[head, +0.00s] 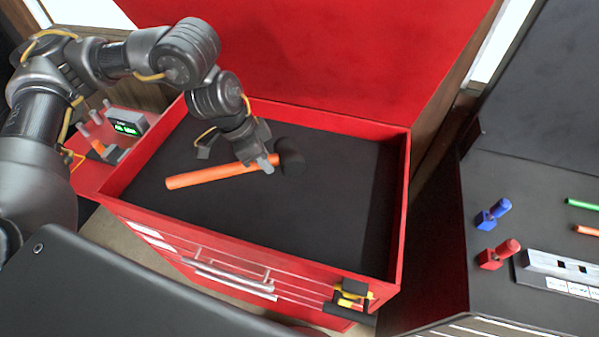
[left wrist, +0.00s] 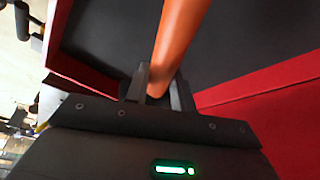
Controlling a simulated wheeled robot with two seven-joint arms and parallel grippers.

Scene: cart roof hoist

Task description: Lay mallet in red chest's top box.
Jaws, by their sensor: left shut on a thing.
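The mallet has an orange handle (head: 205,176) and a black head (head: 291,160). In the head view it lies roughly level over the dark floor of the red chest's open top box (head: 335,225), within its walls. I cannot tell whether it touches the floor. My left gripper (head: 264,164) is shut on the handle close to the head. The left wrist view shows the orange handle (left wrist: 178,35) between the jaws (left wrist: 158,88); the head is hidden there. My right gripper is not in view.
The chest's red lid (head: 330,50) stands open behind the box. A red side tray (head: 88,180) with a small display unit (head: 128,121) is at left. A dark bench (head: 520,180) at right holds blue (head: 492,214) and red (head: 498,255) items. The box floor around the mallet is clear.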

